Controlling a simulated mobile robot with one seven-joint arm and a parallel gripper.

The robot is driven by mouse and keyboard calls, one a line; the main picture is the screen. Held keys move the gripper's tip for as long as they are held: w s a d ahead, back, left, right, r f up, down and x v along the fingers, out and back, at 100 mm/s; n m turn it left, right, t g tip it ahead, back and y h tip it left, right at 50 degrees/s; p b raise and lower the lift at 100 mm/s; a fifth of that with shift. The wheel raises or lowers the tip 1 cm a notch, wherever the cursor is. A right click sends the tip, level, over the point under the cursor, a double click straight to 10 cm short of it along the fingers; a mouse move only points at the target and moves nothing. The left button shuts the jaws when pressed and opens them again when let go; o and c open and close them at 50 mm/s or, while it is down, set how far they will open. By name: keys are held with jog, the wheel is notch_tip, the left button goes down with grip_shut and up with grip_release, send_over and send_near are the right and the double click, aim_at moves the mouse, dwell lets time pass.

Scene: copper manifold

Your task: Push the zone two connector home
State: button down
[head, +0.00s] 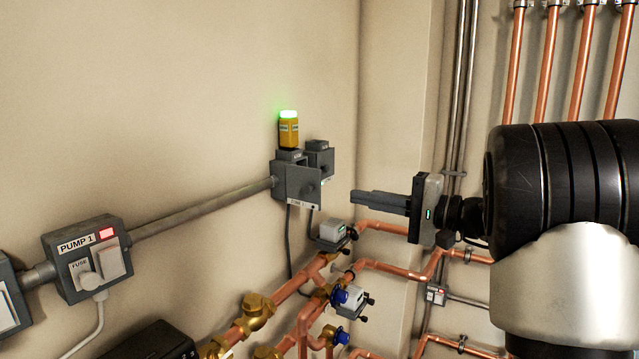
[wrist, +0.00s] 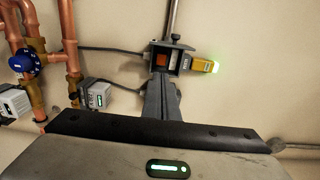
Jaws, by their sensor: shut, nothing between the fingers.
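I cannot tell which is zone two's. A yellow module (head: 289,134) with a lit green top stands on the nearer box. My gripper (head: 354,196) is shut and empty, its fingers pointing left towards the boxes, apart from them in the head view. In the wrist view, the shut fingers (wrist: 160,78) overlap the lower part of a grey box (wrist: 184,61), which has an orange square; contact cannot be told.
Dark cables run from the boxes down to grey valve actuators (head: 335,233) on copper pipes below. A conduit (head: 200,213) runs left to the PUMP 1 box (head: 85,257), which has a red light. Vertical pipes (head: 535,60) stand behind my arm. The wall above is clear.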

jog(key=shift+d+r, duration=0.1)
dwell(0.3)
jog(key=p+x, duration=0.3)
jog(key=x, duration=1.1)
jog(key=shift+p, duration=0.4)
jog(key=shift+w, duration=0.15)
